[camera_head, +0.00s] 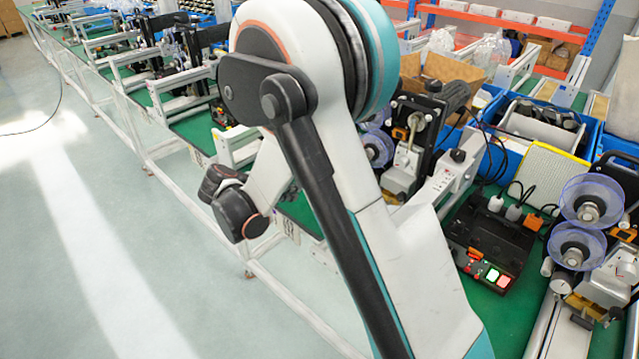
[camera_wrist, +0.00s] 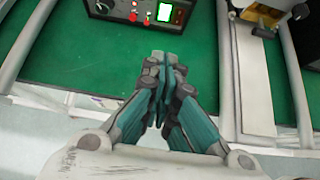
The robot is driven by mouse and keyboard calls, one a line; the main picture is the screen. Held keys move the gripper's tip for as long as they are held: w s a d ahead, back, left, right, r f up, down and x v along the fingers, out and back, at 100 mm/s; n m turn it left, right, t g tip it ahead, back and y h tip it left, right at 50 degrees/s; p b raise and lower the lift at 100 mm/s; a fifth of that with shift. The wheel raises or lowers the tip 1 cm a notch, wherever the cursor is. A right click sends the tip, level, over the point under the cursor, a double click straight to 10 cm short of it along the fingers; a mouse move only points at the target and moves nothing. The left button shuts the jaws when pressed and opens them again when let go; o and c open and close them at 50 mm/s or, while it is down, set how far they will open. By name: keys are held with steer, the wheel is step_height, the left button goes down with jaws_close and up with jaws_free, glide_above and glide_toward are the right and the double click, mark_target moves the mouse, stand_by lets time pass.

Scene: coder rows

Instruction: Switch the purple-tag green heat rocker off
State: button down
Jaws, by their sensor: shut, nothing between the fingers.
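In the wrist view, a dark control box (camera_wrist: 118,9) sits at the top edge, partly cut off. I can make out no purple tag.
A green mat (camera_wrist: 75,50) covers the bench, with a pale rail along its front edge. A machine with a pale metal frame (camera_wrist: 249,75) stands right of my gripper. In the head view, reel machines (camera_head: 590,200) and blue bins crowd the right; my arm hides the bench's middle.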

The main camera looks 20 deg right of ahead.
steer(key=shift+w+f, duration=0.1)
steer(key=shift+f, duration=0.1)
stand_by(0.3)
steer(key=b+x, duration=0.3)
steer(key=x, duration=0.7)
steer(key=shift+d+f, duration=0.2)
steer(key=shift+w+d+r+b, duration=0.2)
steer(key=shift+w+d+b, duration=0.1)
steer(key=shift+d, duration=0.25)
steer(key=shift+w+d+r+b, duration=0.15)
steer(key=shift+d+r+b, duration=0.1)
steer(key=shift+d, duration=0.25)
steer(key=shift+w+d+r, duration=0.1)
steer(key=shift+w+d, duration=0.15)
steer(key=shift+d, duration=0.3)
steer(key=shift+r, duration=0.1)
